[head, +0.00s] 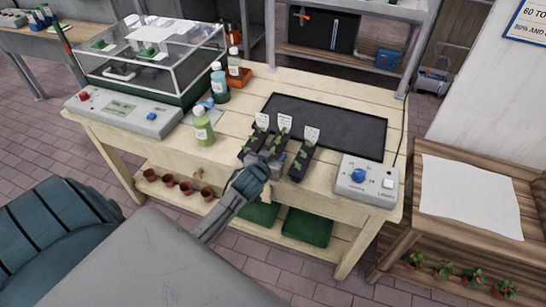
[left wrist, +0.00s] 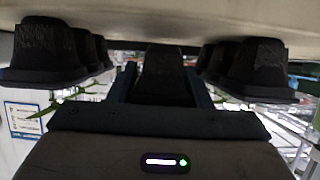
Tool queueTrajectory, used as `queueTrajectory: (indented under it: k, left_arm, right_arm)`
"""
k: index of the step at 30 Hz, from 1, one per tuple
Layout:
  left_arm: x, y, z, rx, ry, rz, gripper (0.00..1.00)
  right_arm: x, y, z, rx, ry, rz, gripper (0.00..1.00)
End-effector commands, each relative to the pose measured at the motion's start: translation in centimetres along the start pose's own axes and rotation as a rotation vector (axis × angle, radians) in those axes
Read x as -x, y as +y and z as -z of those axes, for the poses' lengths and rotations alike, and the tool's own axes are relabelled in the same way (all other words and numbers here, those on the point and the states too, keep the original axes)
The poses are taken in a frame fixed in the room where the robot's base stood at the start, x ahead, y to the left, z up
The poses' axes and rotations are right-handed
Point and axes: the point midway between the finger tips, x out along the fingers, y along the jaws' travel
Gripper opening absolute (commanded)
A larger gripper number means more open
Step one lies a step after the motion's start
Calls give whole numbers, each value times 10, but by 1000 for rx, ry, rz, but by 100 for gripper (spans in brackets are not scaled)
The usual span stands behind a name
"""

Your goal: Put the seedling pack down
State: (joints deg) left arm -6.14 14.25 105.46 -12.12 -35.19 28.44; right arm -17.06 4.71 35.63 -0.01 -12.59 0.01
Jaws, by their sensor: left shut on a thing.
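Three black seedling packs with green sprouts and white labels stand side by side at the bench's front edge: the left pack (head: 253,147), the middle pack (head: 282,143) and the right pack (head: 301,160). My left gripper (head: 270,162) is shut on the middle pack, between the other two. In the left wrist view, which is upside down, the middle pack (left wrist: 165,75) sits between the fingers, with a pack on either side. Whether the held pack touches the bench is hard to tell. My right gripper is not in view.
A black mat (head: 335,124) lies mostly bare behind the packs on the wooden bench (head: 190,150). A control box (head: 366,182) stands to the right. A green bottle (head: 204,131) and a clear propagator (head: 155,60) are to the left.

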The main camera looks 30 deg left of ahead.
Motion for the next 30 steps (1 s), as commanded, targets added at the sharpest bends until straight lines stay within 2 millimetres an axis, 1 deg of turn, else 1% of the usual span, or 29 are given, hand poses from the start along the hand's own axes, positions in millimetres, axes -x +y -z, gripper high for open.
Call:
queueTrajectory:
  k: [1,3,16,17,18,20,27,30]
  left_arm:
    - [0,0,-1,0,-2,1,18]
    - [-3,0,-6,2,0,-1,18]
    - [-6,0,-13,0,3,-1,18]
    - [-6,0,-13,0,2,-1,49]
    - [-6,0,-13,0,2,-1,57]
    - [-5,0,-13,0,2,-1,67]
    - [-5,0,-13,0,1,-1,67]
    - [-6,0,-14,1,1,-1,67]
  right_arm:
    - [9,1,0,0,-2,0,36]
    - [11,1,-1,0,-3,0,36]
    - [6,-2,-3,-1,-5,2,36]
    - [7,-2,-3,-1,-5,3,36]
    - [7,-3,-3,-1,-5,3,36]
    - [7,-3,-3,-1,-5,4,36]
    - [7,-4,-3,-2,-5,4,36]
    - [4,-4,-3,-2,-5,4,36]
